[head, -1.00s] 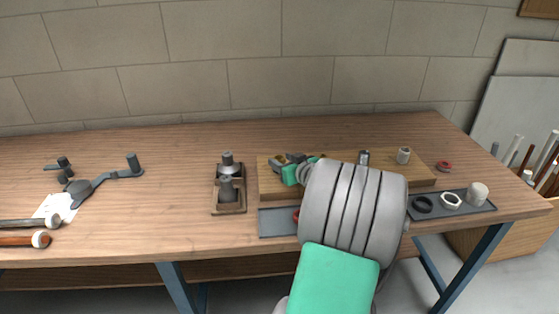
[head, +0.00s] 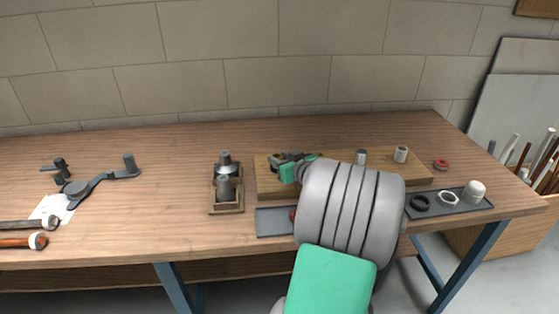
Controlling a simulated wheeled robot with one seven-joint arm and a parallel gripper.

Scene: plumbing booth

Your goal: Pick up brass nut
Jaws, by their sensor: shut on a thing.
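My gripper (head: 282,159) is over the left part of the wooden board (head: 415,179) on the bench, with its fingers pointing to the back left. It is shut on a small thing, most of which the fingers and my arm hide. I cannot make out the brass nut's shape or colour in the head view; no brass nut shows elsewhere on the bench. My arm covers the middle of the board and of the grey tray in front.
A grey fitting (head: 361,157) and a pale cylinder (head: 401,154) stand on the board. The grey tray (head: 275,223) holds a black ring (head: 420,203), a white ring (head: 449,198) and a white cap (head: 475,191).

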